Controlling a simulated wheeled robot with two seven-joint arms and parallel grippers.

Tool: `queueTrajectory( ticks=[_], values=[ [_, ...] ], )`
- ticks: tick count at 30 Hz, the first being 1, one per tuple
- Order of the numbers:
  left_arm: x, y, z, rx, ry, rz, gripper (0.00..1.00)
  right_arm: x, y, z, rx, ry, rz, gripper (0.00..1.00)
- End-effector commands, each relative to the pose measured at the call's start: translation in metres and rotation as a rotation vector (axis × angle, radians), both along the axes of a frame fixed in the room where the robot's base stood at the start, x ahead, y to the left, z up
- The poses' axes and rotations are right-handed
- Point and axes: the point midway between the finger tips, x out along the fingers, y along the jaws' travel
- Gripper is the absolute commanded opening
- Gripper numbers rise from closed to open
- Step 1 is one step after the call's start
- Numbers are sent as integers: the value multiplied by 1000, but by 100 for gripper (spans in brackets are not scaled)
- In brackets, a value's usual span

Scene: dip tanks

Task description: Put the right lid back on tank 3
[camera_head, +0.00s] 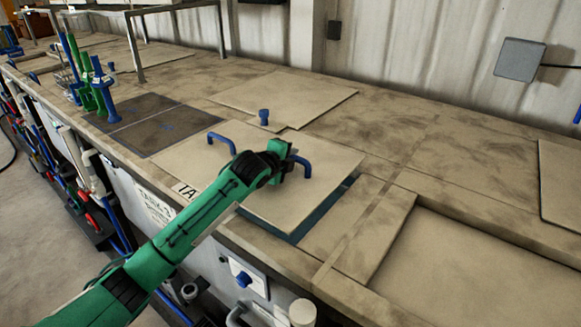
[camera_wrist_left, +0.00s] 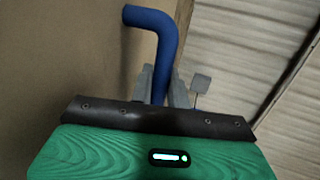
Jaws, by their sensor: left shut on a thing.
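A beige lid (camera_head: 265,195) with two blue bar handles lies over a tank opening in the counter. A teal strip of the opening (camera_head: 322,212) shows along its right edge, so it does not cover the opening fully there. I cannot tell if it is raised or tilted. My left gripper (camera_head: 290,164) is shut on its right handle (camera_head: 306,167). The left handle (camera_head: 221,142) is free. The left wrist view shows the bent blue handle (camera_wrist_left: 152,22) between the grey fingers (camera_wrist_left: 160,85). A "TANK 3" sign (camera_head: 155,207) is on the front wall below. My right gripper is out of view.
A recessed beige area (camera_head: 470,265) is at right. A corrugated wall (camera_head: 420,60) bounds the back.

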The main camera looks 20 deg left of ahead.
Motion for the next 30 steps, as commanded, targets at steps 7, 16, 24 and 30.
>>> queueTrajectory(
  ticks=[7, 16, 24, 30],
  values=[
    [0, -1, -27, -2, -2, -1, 0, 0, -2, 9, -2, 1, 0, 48],
    [0, 0, -37, -1, -6, -1, 0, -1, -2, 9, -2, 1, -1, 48],
    [0, 0, -42, 1, 1, 0, 38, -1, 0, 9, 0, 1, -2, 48],
    [0, 0, -42, 0, 1, 0, 38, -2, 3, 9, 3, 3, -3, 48]
  ],
)
